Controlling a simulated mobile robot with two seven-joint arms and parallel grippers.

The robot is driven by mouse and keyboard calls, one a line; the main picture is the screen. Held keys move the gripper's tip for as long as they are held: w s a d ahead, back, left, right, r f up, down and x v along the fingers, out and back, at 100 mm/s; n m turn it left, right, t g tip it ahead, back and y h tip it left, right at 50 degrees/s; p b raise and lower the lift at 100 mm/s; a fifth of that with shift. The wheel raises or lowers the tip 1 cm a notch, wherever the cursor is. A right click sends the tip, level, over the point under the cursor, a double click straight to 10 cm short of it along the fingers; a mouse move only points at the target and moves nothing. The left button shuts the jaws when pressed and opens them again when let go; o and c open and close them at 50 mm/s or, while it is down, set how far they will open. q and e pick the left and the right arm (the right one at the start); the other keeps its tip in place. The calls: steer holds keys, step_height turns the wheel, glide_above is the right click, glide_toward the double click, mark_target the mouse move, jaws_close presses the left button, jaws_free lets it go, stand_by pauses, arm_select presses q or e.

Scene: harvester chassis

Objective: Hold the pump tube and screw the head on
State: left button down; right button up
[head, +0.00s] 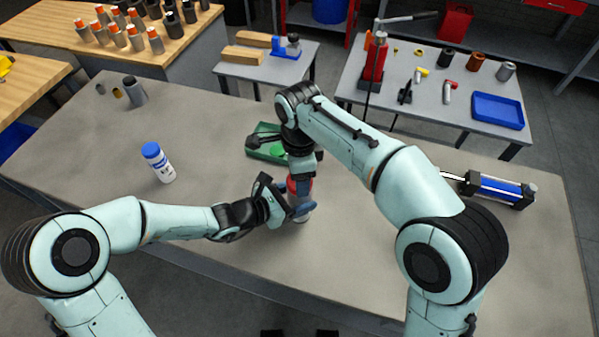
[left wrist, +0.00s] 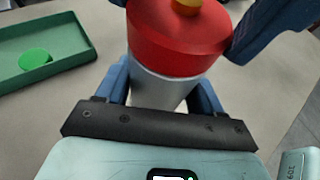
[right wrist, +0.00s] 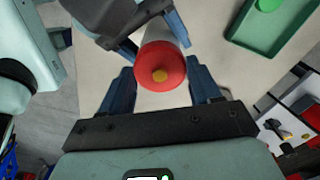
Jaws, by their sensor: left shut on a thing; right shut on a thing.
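The silver pump tube (left wrist: 160,92) stands upright on the bench, and the red head (head: 293,184) sits at its top. The head has a brass-coloured knob (right wrist: 160,75) in its middle. My left gripper (head: 287,208) is shut on the tube from the left, with its blue fingers on either side of it in the left wrist view. My right gripper (right wrist: 161,80) comes from above and is shut on the red head. The fingers hide much of both parts in the head view. I cannot tell how far the thread is engaged.
A green tray (head: 254,153) with a green disc (left wrist: 35,59) lies just behind. A white bottle with a blue cap (head: 158,162) stands at left, and a blue cylinder unit (head: 500,190) lies at right. The front of the bench is clear.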

steer(key=m, duration=0.7)
steer(key=shift+m, duration=0.3)
steer(key=m, duration=0.5)
steer(key=o, duration=1.1)
steer(key=shift+r, duration=2.25)
steer(key=shift+c, duration=0.4)
